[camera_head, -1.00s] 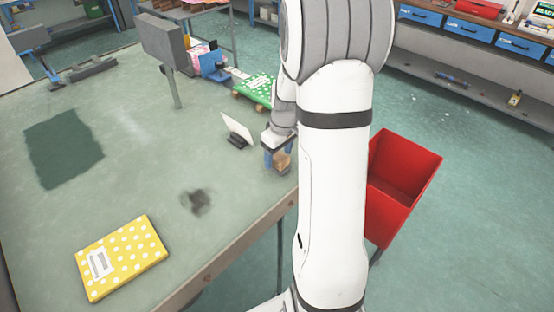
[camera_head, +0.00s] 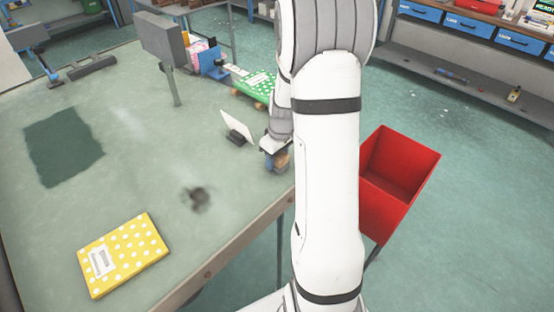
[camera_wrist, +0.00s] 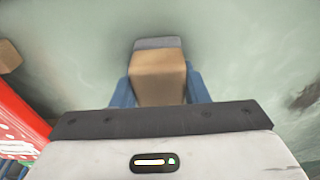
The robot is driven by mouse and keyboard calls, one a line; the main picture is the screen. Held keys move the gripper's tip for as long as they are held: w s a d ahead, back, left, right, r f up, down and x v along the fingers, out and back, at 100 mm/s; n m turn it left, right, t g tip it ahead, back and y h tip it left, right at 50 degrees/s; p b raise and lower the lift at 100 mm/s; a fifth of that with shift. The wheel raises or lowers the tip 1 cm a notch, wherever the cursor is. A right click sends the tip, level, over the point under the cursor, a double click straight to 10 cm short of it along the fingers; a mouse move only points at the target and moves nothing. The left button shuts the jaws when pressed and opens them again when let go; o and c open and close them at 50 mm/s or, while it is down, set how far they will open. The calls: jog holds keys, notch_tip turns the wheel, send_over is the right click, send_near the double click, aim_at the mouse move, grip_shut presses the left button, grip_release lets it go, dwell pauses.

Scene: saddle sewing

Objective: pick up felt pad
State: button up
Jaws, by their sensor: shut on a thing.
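My gripper (camera_head: 275,160) is at the right edge of the green table, partly hidden by my arm in the head view. Its blue fingers (camera_wrist: 120,92) are shut on a tan block with a grey far end, apparently the felt pad (camera_wrist: 158,78). The pad sits between the fingers in the wrist view, and its tan side also shows in the head view (camera_head: 282,161). I cannot tell whether it touches the table below.
A white card on a dark stand (camera_head: 237,128) is just left of my gripper. A green dotted packet (camera_head: 256,86) lies behind. A yellow dotted packet (camera_head: 123,255) lies front left. A red bin (camera_head: 390,205) stands right of my arm. The table's middle is mostly clear.

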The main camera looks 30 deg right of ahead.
jog(key=shift+c, duration=1)
jog(key=shift+r, duration=0.1)
notch_tip(320, 180, up, 18)
jog(key=b, duration=0.2)
